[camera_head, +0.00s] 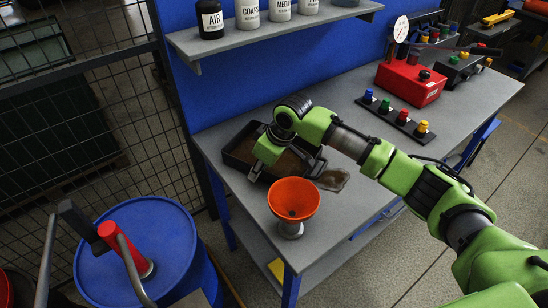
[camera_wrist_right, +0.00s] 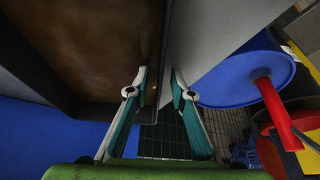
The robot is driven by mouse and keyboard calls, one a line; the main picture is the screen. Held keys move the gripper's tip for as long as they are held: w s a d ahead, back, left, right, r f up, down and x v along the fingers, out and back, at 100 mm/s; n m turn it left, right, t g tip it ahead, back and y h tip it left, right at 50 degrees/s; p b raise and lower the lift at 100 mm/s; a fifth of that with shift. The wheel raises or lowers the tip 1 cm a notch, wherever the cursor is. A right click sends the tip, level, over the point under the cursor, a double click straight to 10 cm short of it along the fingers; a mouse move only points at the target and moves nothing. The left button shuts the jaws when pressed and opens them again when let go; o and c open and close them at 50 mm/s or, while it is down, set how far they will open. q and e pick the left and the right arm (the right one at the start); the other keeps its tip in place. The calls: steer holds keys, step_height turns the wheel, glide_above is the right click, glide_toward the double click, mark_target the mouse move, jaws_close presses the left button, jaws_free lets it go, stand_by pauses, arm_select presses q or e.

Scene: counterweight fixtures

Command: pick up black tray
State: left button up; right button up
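The black tray (camera_head: 237,157) is a shallow dark rectangular pan with a brown inside. It sits on the grey table near its left end. My right gripper (camera_head: 262,163) reaches down over the tray's near left side and hides part of it. In the right wrist view the gripper (camera_wrist_right: 158,75) has its two fingers apart, one over the brown inside of the tray (camera_wrist_right: 90,40) and one outside, with the dark tray wall between them. Visible gaps suggest it does not clamp the wall. My left gripper is out of view.
An orange funnel (camera_head: 293,198) on a grey base stands close in front of the tray. A shelf with bottles (camera_head: 270,30) hangs above. A blue drum (camera_head: 137,245) stands at left. A red gauge box (camera_head: 410,84) is at the back right.

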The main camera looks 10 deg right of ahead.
jaws_close()
steer(key=shift+r, duration=0.1)
steer(key=shift+r, duration=0.1)
steer(key=shift+r+b, duration=0.7)
steer(key=shift+r, duration=4.1)
steer(key=shift+d+r, duration=0.1)
